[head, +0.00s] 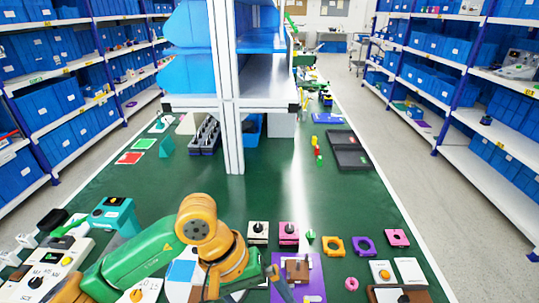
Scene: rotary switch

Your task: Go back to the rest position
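My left arm, green with orange joints, comes in from the lower left and bends down at the bottom centre. Its gripper (248,286) is at the bottom edge, partly hidden by the orange wrist and cut off by the frame. I cannot tell how far its fingers are apart or whether they hold anything. My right gripper is not in view. A white panel with a black rotary knob (258,231) and a pink panel with a black knob (289,232) stand just beyond the wrist. A white dial panel with an orange knob (140,292) is below the arm.
A green table (330,200) fills the middle. A purple board (312,270) lies right of the gripper, with orange, purple and pink ring blocks (363,245) beyond. A teal device (112,215) and control panels (48,268) crowd the left. A shelf post (232,130) rises behind.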

